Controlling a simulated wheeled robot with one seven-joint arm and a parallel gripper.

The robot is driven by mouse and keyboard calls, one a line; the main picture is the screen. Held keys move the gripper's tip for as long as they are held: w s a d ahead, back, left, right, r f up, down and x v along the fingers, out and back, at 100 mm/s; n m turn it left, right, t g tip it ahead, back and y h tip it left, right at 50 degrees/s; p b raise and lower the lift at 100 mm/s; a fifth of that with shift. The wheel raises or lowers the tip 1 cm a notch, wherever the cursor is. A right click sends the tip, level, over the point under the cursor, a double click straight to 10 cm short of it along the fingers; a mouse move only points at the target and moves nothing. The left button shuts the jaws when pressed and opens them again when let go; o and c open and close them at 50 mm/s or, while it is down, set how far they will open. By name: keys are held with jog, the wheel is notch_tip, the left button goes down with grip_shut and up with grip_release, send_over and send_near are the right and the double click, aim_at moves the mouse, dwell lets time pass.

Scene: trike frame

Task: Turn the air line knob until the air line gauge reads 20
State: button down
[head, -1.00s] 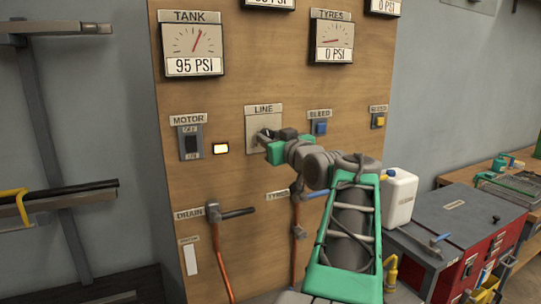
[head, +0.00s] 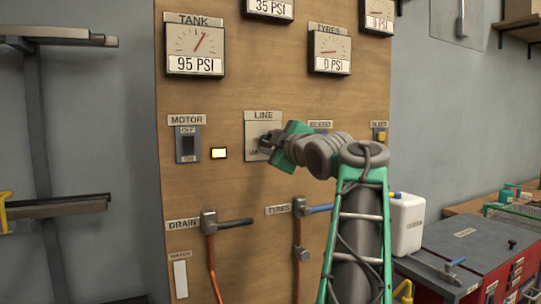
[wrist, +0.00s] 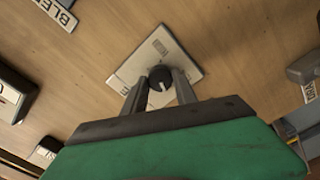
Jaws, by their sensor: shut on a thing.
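The air line knob is a small dark round knob (wrist: 161,78) with a pale pointer mark, on a square grey plate labelled LINE (head: 264,118). My gripper (wrist: 158,90) is shut on the knob, one finger on each side in the wrist view. In the head view my gripper (head: 266,143) meets the plate and mostly hides the knob. A gauge reading 35 PSI (head: 270,8) sits above the LINE plate. Its dial and name are cut off by the top edge, so I cannot confirm it is the air line gauge.
The wooden panel also bears a TANK gauge at 95 PSI (head: 195,45), a TYRES gauge at 0 PSI (head: 330,50), a MOTOR switch (head: 188,145), and DRAIN (head: 230,223) and TYRES levers (head: 318,210). My arm partly covers the BLEED label (head: 319,124).

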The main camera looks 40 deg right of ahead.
jog(key=shift+f+n+b, duration=0.1)
jog(key=shift+n+b, duration=0.85)
jog(key=shift+n, duration=0.75)
jog(key=c, duration=1)
grip_release()
jog(key=shift+o, duration=0.2)
jog(key=b+v, duration=0.1)
jog(key=v, duration=0.6)
jog(key=shift+s, duration=0.4)
jog(key=shift+a, duration=0.2)
